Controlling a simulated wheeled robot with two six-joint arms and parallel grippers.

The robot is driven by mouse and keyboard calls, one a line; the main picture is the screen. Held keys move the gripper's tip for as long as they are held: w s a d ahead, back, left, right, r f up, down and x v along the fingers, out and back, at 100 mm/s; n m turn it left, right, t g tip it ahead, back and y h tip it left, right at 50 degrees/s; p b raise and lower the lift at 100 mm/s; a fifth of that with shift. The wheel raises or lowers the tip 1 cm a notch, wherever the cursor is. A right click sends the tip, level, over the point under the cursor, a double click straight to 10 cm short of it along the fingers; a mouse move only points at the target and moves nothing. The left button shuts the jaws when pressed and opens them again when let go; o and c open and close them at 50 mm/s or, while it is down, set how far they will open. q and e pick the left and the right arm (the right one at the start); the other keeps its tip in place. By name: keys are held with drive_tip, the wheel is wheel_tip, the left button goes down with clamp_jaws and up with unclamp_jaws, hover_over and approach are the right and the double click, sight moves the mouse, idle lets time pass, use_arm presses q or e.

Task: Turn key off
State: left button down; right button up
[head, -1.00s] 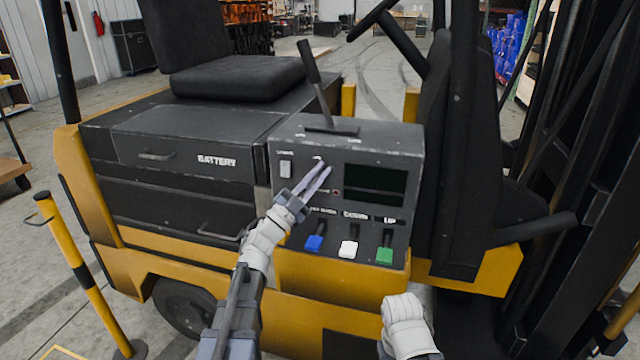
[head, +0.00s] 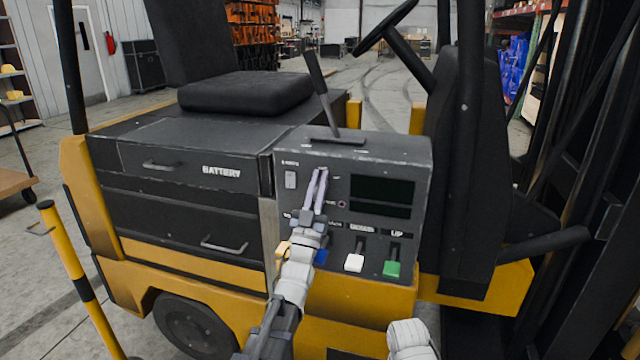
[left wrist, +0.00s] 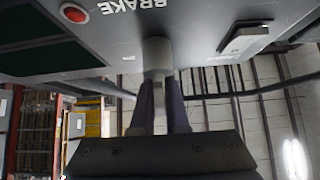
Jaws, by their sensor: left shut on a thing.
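The key (left wrist: 158,60) shows in the left wrist view as a pale grey round piece on the dark control panel (head: 330,152). My left gripper (head: 322,172) is at the upper part of the panel, left of the dark screen. In the left wrist view its two fingers (left wrist: 165,105) are shut on the key from both sides. In the head view the fingers hide the key, so its turn angle cannot be told there. My right gripper is out of view; only a white part of the right arm shows at the bottom edge.
A white rocker switch (head: 291,179) is left of my fingers, and a dark screen (head: 382,196) is to their right. Below are white (head: 354,262) and green (head: 392,267) levers; a blue lever (head: 321,256) is partly hidden by my arm. A tall lever (head: 320,90) rises above.

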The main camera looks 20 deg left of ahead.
use_arm(q)
drive_tip(key=shift+n+y, duration=0.4)
drive_tip(key=shift+y, duration=0.1)
drive_tip(key=c, duration=1)
unclamp_jaws()
drive_tip(key=shift+w, duration=0.1)
drive_tip(key=shift+o, duration=0.2)
wheel_tip(320, 180, up, 10)
drive_tip(key=p, duration=1)
